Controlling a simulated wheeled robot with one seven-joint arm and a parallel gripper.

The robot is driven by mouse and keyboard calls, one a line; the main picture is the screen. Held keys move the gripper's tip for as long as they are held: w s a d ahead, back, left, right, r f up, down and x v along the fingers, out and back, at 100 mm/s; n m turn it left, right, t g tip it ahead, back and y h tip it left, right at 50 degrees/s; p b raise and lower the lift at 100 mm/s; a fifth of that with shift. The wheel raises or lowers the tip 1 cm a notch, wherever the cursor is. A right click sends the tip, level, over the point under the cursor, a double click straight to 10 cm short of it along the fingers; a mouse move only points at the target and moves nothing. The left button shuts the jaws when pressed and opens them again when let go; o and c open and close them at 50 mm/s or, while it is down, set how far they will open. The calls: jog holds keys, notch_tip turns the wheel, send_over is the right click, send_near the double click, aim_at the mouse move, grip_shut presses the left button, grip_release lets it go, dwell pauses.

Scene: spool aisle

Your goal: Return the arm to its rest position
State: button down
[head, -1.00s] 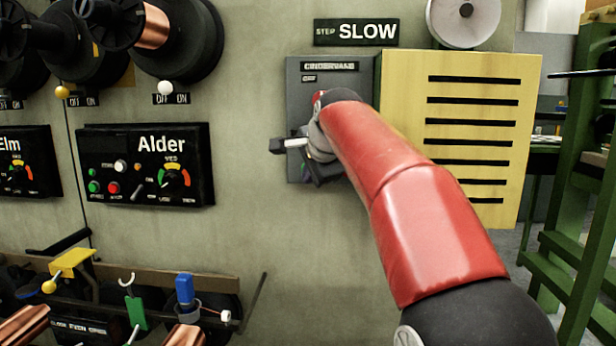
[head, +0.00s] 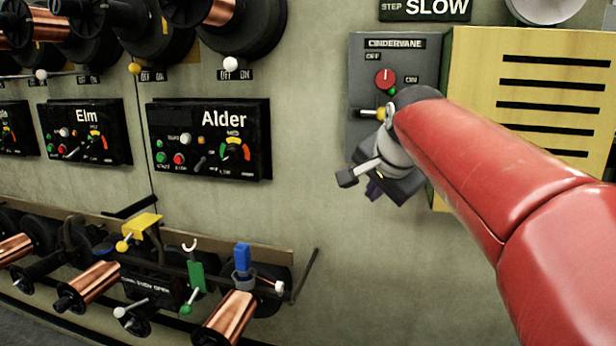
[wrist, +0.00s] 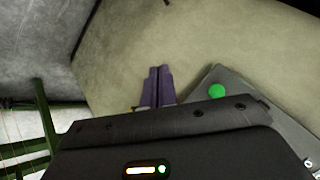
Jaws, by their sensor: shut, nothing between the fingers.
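My red arm reaches in from the right in the head view. My gripper (head: 374,190) is at its end, in front of the lower part of the grey Cindervane box (head: 362,75). Its purple fingers point downward and show only in part there. In the wrist view the two purple fingers (wrist: 158,85) lie side by side, shut with nothing between them. The box's red knob (head: 385,79) and a green light (head: 392,91) are clear of the gripper. A green round spot (wrist: 217,91) on a grey panel shows beside the fingers in the wrist view.
A yellow slatted panel (head: 480,75) stands right of the box, close behind my arm. The Alder panel (head: 209,140) and Elm panel (head: 86,132) are on the wall at left. Below are copper spools (head: 232,317) and a rail with coloured levers. Bare wall lies below the box.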

jog(key=s+f+n+g+p, duration=0.1)
jog(key=s+f+n, duration=0.4)
jog(key=s+f, duration=0.5)
jog(key=s+f+n+g, duration=0.2)
jog(key=s+f+n, duration=0.3)
jog(key=s+f, duration=0.5)
jog(key=s, duration=0.5)
jog(key=shift+s+d+p, duration=0.2)
jog(key=shift+d+p, duration=0.2)
jog(key=shift+r, duration=0.1)
